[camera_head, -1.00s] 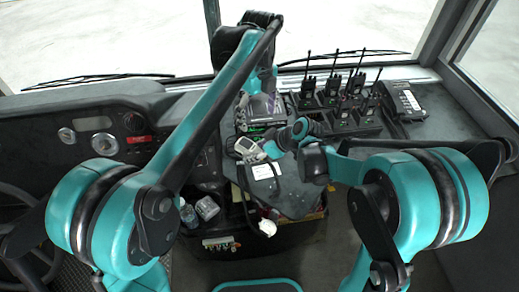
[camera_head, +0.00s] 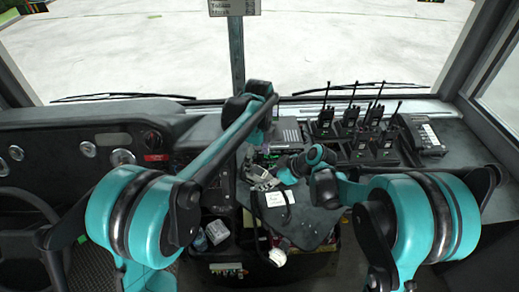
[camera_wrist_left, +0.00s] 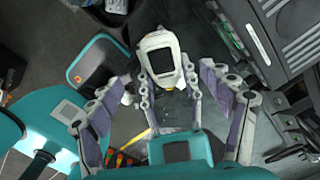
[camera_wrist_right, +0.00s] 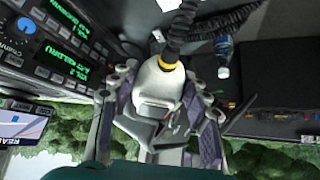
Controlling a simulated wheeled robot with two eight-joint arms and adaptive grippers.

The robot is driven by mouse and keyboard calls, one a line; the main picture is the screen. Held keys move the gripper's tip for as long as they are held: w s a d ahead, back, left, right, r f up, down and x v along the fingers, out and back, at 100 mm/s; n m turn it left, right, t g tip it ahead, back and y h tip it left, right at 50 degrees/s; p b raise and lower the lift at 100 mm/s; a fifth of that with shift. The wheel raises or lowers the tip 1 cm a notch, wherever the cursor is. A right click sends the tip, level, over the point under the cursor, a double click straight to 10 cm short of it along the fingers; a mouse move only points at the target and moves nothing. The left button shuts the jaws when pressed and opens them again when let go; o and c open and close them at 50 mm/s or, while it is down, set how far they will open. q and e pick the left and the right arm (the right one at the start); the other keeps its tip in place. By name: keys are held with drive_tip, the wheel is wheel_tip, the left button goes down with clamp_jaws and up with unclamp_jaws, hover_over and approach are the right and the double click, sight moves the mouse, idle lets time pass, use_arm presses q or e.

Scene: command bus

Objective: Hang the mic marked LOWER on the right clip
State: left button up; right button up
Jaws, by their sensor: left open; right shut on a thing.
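A pale mic with a yellow collar and a black coiled cord (camera_wrist_right: 168,80) is between the fingers of my right gripper (camera_wrist_right: 160,105), which is shut on it. In the head view the right gripper (camera_head: 264,177) is in front of the radio console. My left gripper (camera_wrist_left: 165,105) is open. A pale mic with a dark face (camera_wrist_left: 160,57) shows just beyond its fingers; I cannot tell whether it is the same mic. In the head view the left arm hides much of its own gripper. Another pale object (camera_head: 278,257) hangs low at the front. No LOWER marking or right clip is readable.
Several handheld radios (camera_head: 352,122) with antennas stand in chargers at the right. A radio panel (camera_wrist_right: 60,50) with lit displays is close to the right gripper. A dark flat surface with a white label (camera_head: 277,198) is below. A capped bottle (camera_head: 217,232) stands at lower left.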

sight(258, 172)
use_arm(q)
wheel_tip(258, 172, down, 6)
idle(0.4)
drive_tip(key=c, duration=1)
use_arm(e)
drive_tip(key=o, duration=1.1)
